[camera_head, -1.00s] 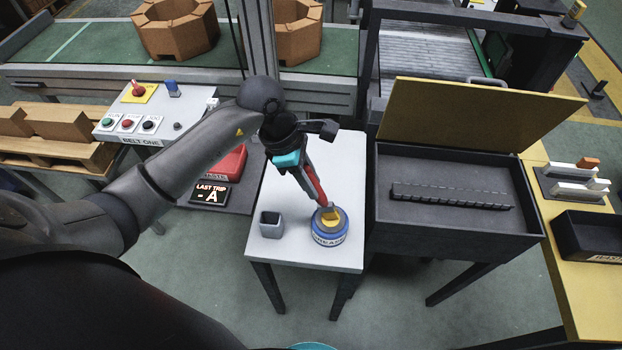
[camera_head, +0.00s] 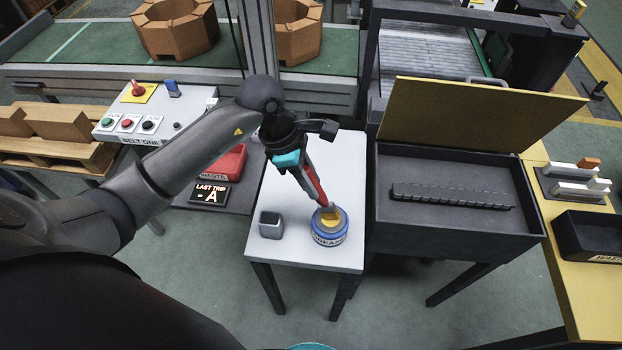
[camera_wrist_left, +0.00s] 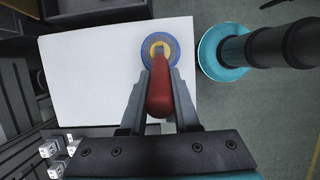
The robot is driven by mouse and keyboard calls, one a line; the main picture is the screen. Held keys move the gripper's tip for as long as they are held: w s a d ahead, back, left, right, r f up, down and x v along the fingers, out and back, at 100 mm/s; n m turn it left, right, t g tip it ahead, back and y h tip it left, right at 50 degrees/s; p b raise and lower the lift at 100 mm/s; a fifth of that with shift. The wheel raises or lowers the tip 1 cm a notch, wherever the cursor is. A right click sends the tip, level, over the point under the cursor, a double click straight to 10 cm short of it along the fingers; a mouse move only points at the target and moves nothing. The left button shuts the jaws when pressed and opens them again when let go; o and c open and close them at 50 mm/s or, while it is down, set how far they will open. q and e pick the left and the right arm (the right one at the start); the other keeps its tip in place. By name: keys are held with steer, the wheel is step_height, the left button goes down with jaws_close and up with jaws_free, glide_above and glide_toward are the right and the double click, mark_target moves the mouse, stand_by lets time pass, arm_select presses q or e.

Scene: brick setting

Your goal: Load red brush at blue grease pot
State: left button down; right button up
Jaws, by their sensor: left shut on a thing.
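My left gripper (camera_head: 308,184) is shut on the red brush (camera_head: 317,190) above the white table. The brush is tilted, with its head down at the mouth of the blue grease pot (camera_head: 330,238). Yellow grease shows inside the pot's rim. I cannot tell how deep the bristles reach. In the left wrist view, the red handle (camera_wrist_left: 160,88) lies between the two fingers, and the blue pot rim (camera_wrist_left: 147,47) shows around the brush's far end. My right gripper is not in view.
A small dark square cup (camera_head: 271,225) stands left of the pot on the white table (camera_head: 300,255). A dark open box (camera_head: 450,225) with a raised yellow lid is to the right. A red waste bin (camera_head: 228,162) and a button panel (camera_head: 155,115) are left.

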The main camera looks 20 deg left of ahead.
mark_target(311, 171)
arm_select(q)
steer(key=shift+r+p, duration=2.45)
steer(key=shift+r, duration=1.1)
steer(key=shift+f, duration=0.1)
